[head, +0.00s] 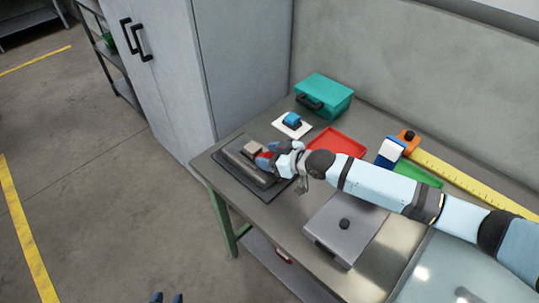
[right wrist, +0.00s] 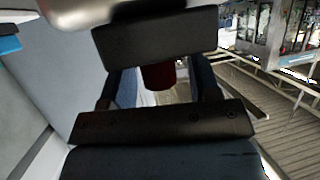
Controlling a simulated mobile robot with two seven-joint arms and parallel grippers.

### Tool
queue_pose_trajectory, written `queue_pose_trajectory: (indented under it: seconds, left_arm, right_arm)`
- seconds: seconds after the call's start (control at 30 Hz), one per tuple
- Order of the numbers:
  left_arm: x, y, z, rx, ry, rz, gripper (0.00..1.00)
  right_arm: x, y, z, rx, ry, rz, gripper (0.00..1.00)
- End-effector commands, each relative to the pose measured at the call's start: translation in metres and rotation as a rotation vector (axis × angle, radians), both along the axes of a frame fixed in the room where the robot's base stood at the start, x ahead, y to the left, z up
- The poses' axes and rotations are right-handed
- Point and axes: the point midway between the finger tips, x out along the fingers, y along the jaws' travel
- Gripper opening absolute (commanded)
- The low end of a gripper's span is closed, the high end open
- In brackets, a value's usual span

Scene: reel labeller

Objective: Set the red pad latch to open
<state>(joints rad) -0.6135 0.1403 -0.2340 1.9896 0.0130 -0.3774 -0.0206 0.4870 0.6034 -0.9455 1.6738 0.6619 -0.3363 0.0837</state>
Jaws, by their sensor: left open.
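The reel labeller (head: 240,160) is a low grey unit on a dark base at the table's left end, with a tan block on top. A small red part (head: 263,161), which looks like the red pad latch, shows beside my right gripper (head: 270,156), partly hidden by it. In the right wrist view a dark red piece (right wrist: 158,77) shows between the blue fingers, with a gap on its right; contact cannot be told. My right gripper looks open. I cannot tell the latch's setting. My left gripper (head: 167,298) shows only as two separated fingertips at the bottom edge, open and empty.
On the table are a teal case (head: 325,95), a blue item on a white pad (head: 292,124), a red tray (head: 338,141), a green tray (head: 420,177), a grey box with a black knob (head: 345,240) and a yellow ruler (head: 470,181). A grey cabinet (head: 175,60) stands behind left.

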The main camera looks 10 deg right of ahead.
Motion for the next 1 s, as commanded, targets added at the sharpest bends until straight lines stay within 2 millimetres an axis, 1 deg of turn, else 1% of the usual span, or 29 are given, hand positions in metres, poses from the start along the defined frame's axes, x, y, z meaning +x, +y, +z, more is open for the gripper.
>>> queue_pose_trajectory:
  seconds: [0.03, 0.07, 0.1, 0.17, 0.2, 0.23, 0.37, 0.43, 0.63, 0.9, 0.93, 0.97, 1.0]
  left_arm:
    - [0.000, 0.000, 0.000, 0.000, 0.000, 0.000, 0.43]
    - [0.000, 0.000, 0.001, -0.001, -0.001, -0.001, 0.43]
    - [0.000, 0.000, 0.001, -0.001, -0.001, -0.001, 0.43]
    - [0.000, -0.001, 0.001, -0.001, -0.002, -0.001, 0.43]
    - [0.000, -0.001, 0.002, -0.001, -0.003, -0.001, 0.43]
    - [0.000, -0.001, 0.002, -0.002, -0.003, 0.000, 0.43]
    - [0.001, -0.001, 0.004, -0.003, -0.004, 0.000, 0.43]
    - [0.000, -0.001, 0.008, -0.003, -0.004, 0.000, 0.43]
    - [0.000, -0.001, 0.023, -0.003, -0.004, -0.001, 0.43]
    - [0.000, -0.002, 0.021, -0.004, -0.003, 0.000, 0.43]
    - [0.000, -0.001, 0.020, -0.003, -0.002, -0.001, 0.43]
    - [0.000, -0.001, 0.020, -0.003, -0.002, -0.001, 0.43]
    - [0.000, -0.001, 0.019, -0.003, -0.001, -0.001, 0.43]
  right_arm:
    - [0.000, 0.000, 0.000, 0.000, 0.000, 0.000, 0.45]
    - [0.000, 0.000, 0.000, 0.000, 0.000, 0.000, 0.38]
    - [0.000, 0.000, 0.000, 0.000, 0.000, 0.000, 0.29]
    - [0.000, 0.000, 0.000, 0.000, 0.000, 0.000, 0.15]
    - [0.000, 0.000, 0.000, 0.000, 0.000, 0.000, 0.06]
    - [0.000, 0.000, 0.000, 0.000, 0.000, 0.000, 0.00]
    - [-0.001, -0.001, 0.000, -0.001, 0.001, 0.000, 0.00]
    - [-0.006, -0.004, 0.002, 0.000, 0.001, 0.000, 0.00]
    - [-0.031, -0.020, 0.002, -0.001, 0.004, 0.000, 0.00]
    - [-0.033, -0.022, -0.001, -0.001, 0.003, 0.001, 0.00]
    - [-0.033, -0.022, -0.001, -0.001, 0.003, 0.001, 0.36]
    - [-0.033, -0.022, -0.001, -0.001, 0.003, 0.001, 0.43]
    - [-0.033, -0.022, -0.001, -0.001, 0.003, 0.001, 0.52]
